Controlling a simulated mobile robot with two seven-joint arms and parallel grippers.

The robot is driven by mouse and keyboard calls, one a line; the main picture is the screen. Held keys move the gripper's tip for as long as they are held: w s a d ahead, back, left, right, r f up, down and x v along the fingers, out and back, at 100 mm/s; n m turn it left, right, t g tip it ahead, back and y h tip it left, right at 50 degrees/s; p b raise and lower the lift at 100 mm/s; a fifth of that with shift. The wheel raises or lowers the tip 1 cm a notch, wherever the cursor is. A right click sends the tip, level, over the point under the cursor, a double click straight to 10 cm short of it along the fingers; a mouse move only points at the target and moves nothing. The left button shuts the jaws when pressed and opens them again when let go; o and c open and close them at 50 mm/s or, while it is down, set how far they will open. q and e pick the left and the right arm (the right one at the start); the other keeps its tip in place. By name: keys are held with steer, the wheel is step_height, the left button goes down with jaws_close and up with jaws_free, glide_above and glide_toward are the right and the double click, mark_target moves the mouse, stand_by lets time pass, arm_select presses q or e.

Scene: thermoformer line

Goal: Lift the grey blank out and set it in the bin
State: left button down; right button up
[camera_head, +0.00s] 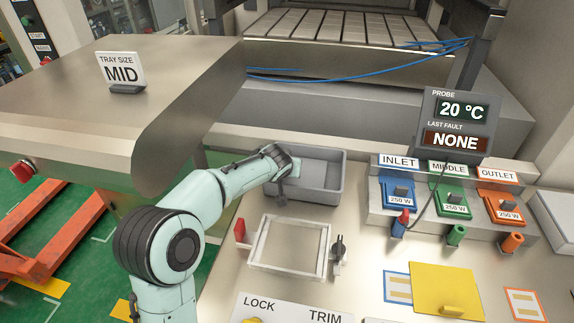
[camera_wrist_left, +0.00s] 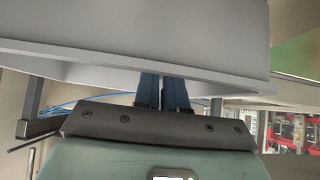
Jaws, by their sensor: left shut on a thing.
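The grey bin (camera_head: 325,194) stands on the bench beyond the pale clamp frame (camera_head: 287,270). The frame is empty, with bare bench showing through it. My left gripper (camera_head: 281,197) is at the bin's left end, pointing down. In the left wrist view, its two blue fingers (camera_wrist_left: 165,90) are close together and meet a large light grey surface that fills the top. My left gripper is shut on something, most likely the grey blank. The blank cannot be clearly told apart from the grey bin in either view. My right gripper is not in view.
A red-handled part (camera_head: 240,231) and a dark clamp (camera_head: 338,250) flank the frame. Blue, green and orange connectors sit at the right below the probe display (camera_head: 457,125). A yellow plate (camera_head: 447,288) lies at the front right. A metal hood (camera_head: 170,85) overhangs the left.

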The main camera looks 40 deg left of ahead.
arm_select(q)
steer(key=shift+f, duration=0.5)
steer(key=c, duration=1.1)
jaws_free()
steer(key=b+v, duration=0.1)
steer(key=v, duration=1.2)
steer(key=shift+s+r, duration=0.15)
